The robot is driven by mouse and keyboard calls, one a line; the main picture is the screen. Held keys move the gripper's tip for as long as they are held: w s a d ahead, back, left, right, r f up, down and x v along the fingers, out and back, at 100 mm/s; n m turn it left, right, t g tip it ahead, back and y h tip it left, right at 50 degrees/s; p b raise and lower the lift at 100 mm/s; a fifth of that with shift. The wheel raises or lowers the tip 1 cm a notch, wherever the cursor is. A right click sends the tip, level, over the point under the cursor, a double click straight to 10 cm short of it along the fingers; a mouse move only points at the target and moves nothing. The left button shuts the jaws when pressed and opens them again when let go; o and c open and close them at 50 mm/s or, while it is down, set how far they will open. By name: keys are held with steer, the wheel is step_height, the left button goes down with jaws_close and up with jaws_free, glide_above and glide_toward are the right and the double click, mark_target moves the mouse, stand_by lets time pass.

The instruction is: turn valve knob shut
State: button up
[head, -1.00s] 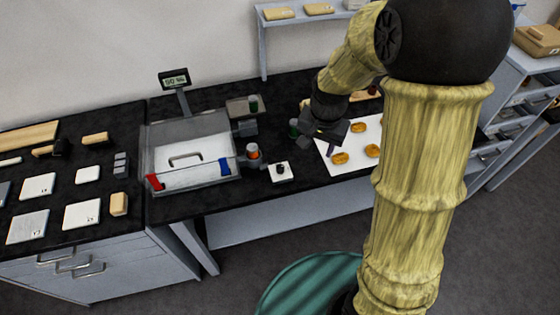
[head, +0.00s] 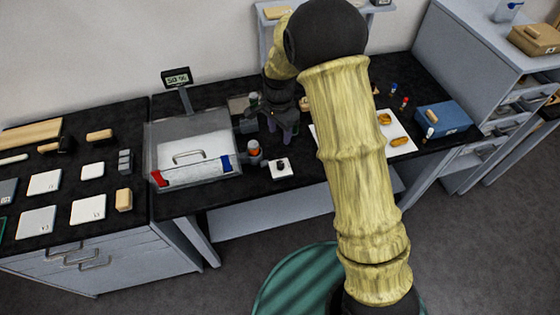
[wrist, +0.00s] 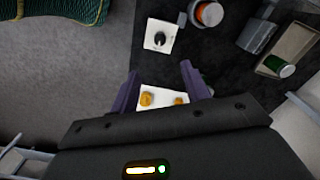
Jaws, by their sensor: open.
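The valve knob (head: 281,164) is a small black knob on a white square plate (head: 286,174) at the front of the black bench. The knob also shows in the wrist view (wrist: 159,39), near the top, with its white plate (wrist: 154,47) around it. My gripper (head: 284,135) points down over the bench, a little behind the knob in the head view. Its purple fingers (wrist: 160,70) are spread with nothing held between them. The knob lies beyond the fingertips, apart from them.
A clear-walled box (head: 190,140) with a handle stands left of the knob. An orange-topped container (head: 254,150) is close beside the plate. A white sheet with orange pieces (head: 405,132) lies right, partly behind my arm. A blue box (head: 443,117) sits farther right.

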mark_target(280, 164)
step_height(280, 164, down, 16)
steer(key=p, duration=0.4)
stand_by(0.3)
steer(key=c, duration=1)
